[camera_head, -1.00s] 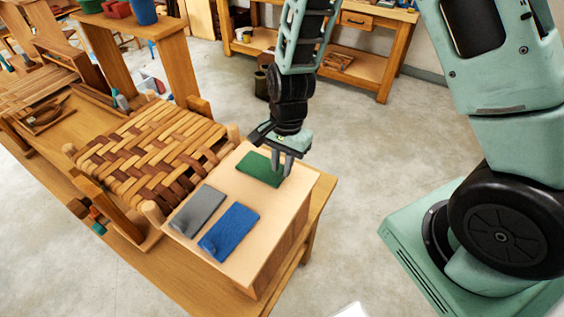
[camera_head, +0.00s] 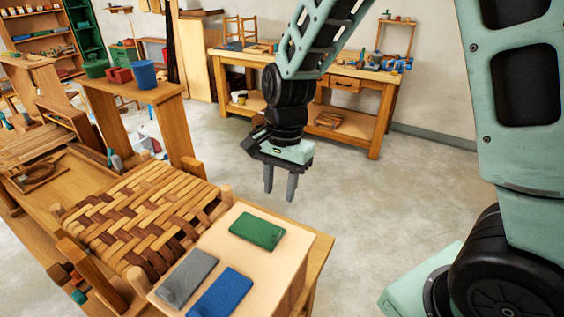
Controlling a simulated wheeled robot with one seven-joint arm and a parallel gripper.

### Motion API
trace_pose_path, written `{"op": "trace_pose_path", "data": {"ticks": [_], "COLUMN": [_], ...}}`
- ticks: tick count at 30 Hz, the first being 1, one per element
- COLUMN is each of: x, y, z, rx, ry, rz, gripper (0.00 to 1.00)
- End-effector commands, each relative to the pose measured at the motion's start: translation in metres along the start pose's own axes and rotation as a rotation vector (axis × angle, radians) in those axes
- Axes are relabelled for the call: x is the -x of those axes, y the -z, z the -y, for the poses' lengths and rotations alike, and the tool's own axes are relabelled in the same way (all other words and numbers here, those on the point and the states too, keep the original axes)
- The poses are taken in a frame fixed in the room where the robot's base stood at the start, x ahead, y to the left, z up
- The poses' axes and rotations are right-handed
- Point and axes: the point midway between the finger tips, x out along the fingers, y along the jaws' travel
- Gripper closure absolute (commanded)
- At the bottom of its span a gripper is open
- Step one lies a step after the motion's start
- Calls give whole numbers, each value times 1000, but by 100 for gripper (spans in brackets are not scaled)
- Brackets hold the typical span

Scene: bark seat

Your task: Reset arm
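My gripper (camera_head: 280,186) hangs above and behind the wooden box top (camera_head: 273,268), with its two grey fingers pointing down. The fingers are apart with a gap between them, and nothing shows in the gap. On the box top lie a green cloth-like piece (camera_head: 257,231), a grey one (camera_head: 187,277) and a blue one (camera_head: 222,295). The green piece lies at the back, apart from the gripper. The grey and blue pieces lie side by side at the front.
A woven bark seat (camera_head: 145,216) stands left of the box on the workbench. A shelf (camera_head: 130,91) with a blue pot (camera_head: 143,74) is behind it. A second workbench (camera_head: 370,95) stands along the back wall. Open floor (camera_head: 380,190) lies to the right.

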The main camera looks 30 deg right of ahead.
Motion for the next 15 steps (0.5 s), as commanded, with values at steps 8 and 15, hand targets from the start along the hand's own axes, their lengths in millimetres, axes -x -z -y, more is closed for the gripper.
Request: {"op": "trace_pose_path", "data": {"ticks": [8, 15], "x": [49, 62], "y": [0, 0], "z": [1, 0], "rx": [1, 0], "ry": [3, -1], "rz": [-2, 0], "gripper": [63, 63]}}
